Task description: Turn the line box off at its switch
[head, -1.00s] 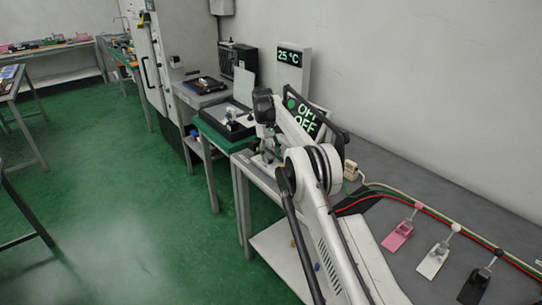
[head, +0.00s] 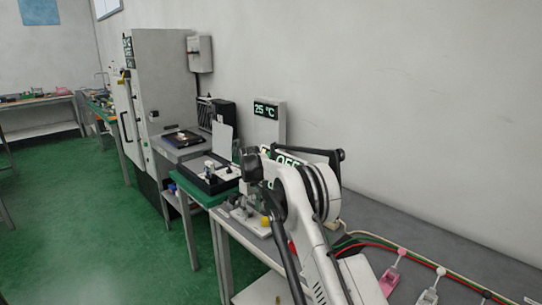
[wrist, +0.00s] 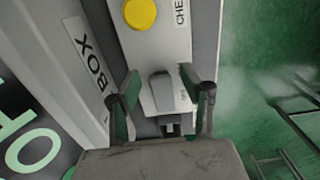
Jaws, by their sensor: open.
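In the wrist view, a pale panel on a grey housing carries a grey switch lever (wrist: 161,88) and, above it, a round yellow button (wrist: 139,13). A side label (wrist: 88,50) reads "BOX"; small lettering beside the switch is hard to read. My gripper (wrist: 159,78) is open, with one finger on each side of the switch; I cannot tell whether they touch it. In the head view, my arm hides the switch and most of my gripper. A dark display (head: 288,160) with green lettering, partly "OFF", shows behind my arm.
Pink (head: 390,281) and white (head: 428,298) lever fixtures stand on the bench at right, beside red and green cables (head: 372,243). A "25 °C" display (head: 266,108) stands behind. A grey wall box (head: 200,53) hangs farther back. Green floor is clear at left.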

